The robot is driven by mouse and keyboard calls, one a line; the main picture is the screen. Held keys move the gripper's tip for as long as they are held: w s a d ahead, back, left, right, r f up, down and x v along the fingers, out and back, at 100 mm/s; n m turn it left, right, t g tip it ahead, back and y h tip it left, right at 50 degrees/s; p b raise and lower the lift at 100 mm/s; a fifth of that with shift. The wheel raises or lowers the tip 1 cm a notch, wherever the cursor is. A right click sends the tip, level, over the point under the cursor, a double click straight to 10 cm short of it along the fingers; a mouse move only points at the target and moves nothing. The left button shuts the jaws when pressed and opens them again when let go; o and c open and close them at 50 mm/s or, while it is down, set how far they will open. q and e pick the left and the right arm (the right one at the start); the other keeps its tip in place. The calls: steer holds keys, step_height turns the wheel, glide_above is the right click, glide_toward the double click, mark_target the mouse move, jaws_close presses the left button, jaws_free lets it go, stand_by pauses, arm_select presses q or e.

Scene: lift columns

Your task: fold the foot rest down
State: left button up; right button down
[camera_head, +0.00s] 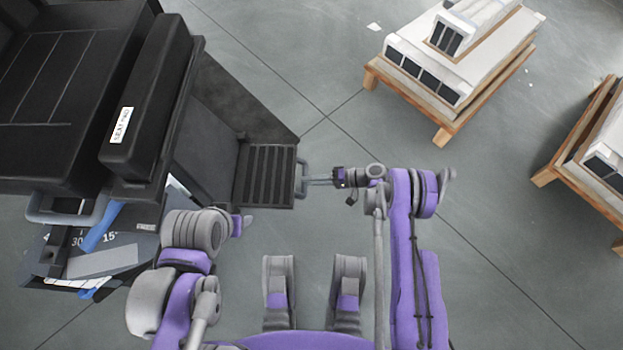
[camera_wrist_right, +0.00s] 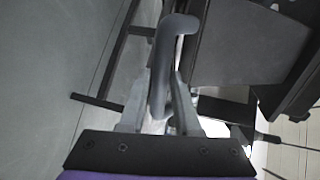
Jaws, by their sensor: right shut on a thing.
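The foot rest (camera_head: 264,176) is a dark ribbed plate at the front of the big black seat (camera_head: 150,95) in the head view. Its ribbed face shows to the camera; its exact tilt is hard to tell. A grey handle (camera_head: 302,178) stands out from its right edge. My right gripper (camera_head: 316,180) reaches it from the right and is shut on this handle. In the right wrist view the grey bent handle (camera_wrist_right: 168,62) passes between the two fingers (camera_wrist_right: 157,100). My left gripper (camera_head: 247,222) is small and mostly hidden by its arm; its jaws cannot be made out.
A panel with angle marks (camera_head: 100,255) and a blue lever (camera_head: 101,228) sits below the seat at the left. A wooden pallet with white boxes (camera_head: 437,138) stands at the upper right, another (camera_head: 590,160) at the right edge.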

steer(key=c, duration=1)
jaws_free()
steer(key=shift+f, duration=0.5)
steer(key=o, duration=0.3)
steer(key=shift+a, duration=0.1)
steer(key=p+v, duration=0.2)
steer(key=v, duration=0.9)
steer(key=shift+a+r, duration=0.1)
steer(key=shift+r, duration=0.05)
